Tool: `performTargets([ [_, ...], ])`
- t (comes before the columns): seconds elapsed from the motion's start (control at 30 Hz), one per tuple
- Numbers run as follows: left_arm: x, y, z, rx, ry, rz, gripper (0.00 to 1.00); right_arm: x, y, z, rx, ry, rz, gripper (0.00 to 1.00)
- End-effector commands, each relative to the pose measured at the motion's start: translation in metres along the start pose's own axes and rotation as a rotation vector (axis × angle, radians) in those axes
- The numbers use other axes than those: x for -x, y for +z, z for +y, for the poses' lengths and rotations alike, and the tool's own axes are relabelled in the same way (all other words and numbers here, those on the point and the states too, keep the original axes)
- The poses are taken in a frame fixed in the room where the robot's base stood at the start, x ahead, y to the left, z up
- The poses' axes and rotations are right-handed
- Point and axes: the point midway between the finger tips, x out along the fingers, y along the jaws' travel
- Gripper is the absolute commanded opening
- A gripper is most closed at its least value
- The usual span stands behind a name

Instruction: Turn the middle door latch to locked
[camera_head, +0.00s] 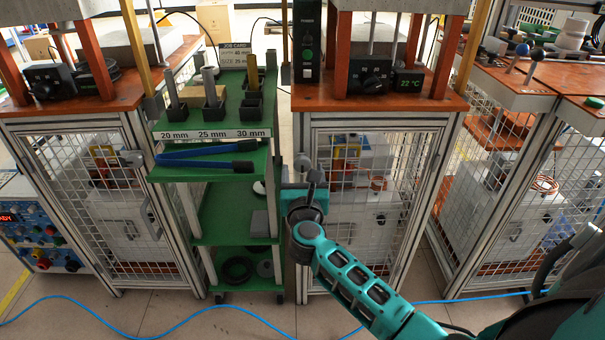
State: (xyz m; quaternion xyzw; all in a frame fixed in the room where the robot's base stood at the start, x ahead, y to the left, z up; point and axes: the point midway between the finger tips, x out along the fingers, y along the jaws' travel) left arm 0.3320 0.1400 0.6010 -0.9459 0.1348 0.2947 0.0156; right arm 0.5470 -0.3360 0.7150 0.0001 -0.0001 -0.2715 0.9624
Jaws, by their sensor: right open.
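The middle door (362,225) is a wire-mesh door in a pale metal frame under the orange middle bench. Its latch (302,163) is a small grey part at the door's left edge, partly hidden by my right gripper. My right gripper (308,178) is at the end of the teal and black arm reaching up from the lower right. It is open, right at the latch in the picture. I cannot tell whether it touches the latch, nor which way the latch is turned. My left gripper is not in view.
A green rack (215,210) with blue-handled tongs (205,158) stands just left of the middle door. The left mesh door has a similar latch (132,158). A blue cable (75,302) lies on the floor. A control box with dial (370,78) sits on the bench above.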

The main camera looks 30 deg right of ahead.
Motion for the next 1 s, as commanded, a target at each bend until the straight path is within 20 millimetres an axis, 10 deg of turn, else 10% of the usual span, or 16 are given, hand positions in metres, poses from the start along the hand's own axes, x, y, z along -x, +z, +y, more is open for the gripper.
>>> performTargets([
  [0.43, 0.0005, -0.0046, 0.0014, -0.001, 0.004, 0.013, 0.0, -0.0126, 0.0001, 0.0, 0.0, 0.0, 0.0, 0.69],
  [1.0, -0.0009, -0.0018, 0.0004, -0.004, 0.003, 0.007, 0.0, -0.0122, -0.0001, 0.0, 0.0, 0.0, 0.001, 0.15],
])
